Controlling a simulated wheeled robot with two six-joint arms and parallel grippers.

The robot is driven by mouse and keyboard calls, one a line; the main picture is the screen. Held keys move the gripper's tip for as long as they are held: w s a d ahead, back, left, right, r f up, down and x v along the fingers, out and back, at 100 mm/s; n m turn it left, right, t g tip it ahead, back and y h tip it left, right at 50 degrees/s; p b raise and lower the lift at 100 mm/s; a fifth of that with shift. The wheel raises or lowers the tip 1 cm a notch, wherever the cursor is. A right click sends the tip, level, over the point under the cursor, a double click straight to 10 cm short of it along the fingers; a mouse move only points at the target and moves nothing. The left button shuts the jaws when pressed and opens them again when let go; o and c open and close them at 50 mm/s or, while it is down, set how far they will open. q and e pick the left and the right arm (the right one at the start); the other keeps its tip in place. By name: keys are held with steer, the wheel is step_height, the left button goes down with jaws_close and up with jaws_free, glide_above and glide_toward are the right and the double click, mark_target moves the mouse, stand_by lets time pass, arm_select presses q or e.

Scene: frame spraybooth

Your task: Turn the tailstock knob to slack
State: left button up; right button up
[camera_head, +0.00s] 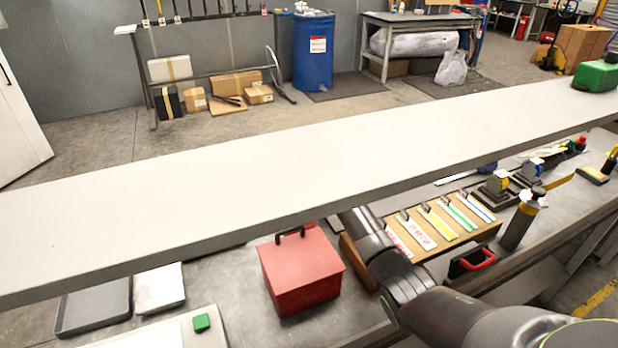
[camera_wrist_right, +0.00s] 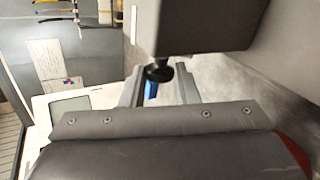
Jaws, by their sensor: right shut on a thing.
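In the right wrist view, a small black knob (camera_wrist_right: 158,72) sits under a dark grey block (camera_wrist_right: 200,25), which I take to be the tailstock. My right gripper (camera_wrist_right: 159,84) has a finger on each side of the knob and is shut on it. Which way the knob is turned cannot be told. In the head view my right arm reaches up from the lower right and passes behind a long grey beam, which hides the gripper and the knob. My left gripper is in neither view.
The grey beam (camera_head: 290,155) crosses the head view above the bench. A red box (camera_head: 300,270) stands left of my arm. A rack of coloured strips (camera_head: 440,225) and a dark bottle (camera_head: 519,220) stand to its right. Dark trays (camera_head: 93,306) lie lower left.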

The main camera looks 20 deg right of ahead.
steer(key=g+p, duration=0.2)
steer(key=r+g+p, duration=0.1)
steer(key=shift+w+g, duration=0.25)
steer(key=shift+g, duration=0.15)
steer(key=shift+f+g, duration=0.2)
steer(key=shift+g, duration=0.4)
steer(key=shift+w+r+g+b, duration=0.1)
steer(key=shift+w+g+b, duration=0.05)
steer(key=shift+g+b, duration=1)
steer(key=o, duration=1)
steer(key=shift+r, duration=0.1)
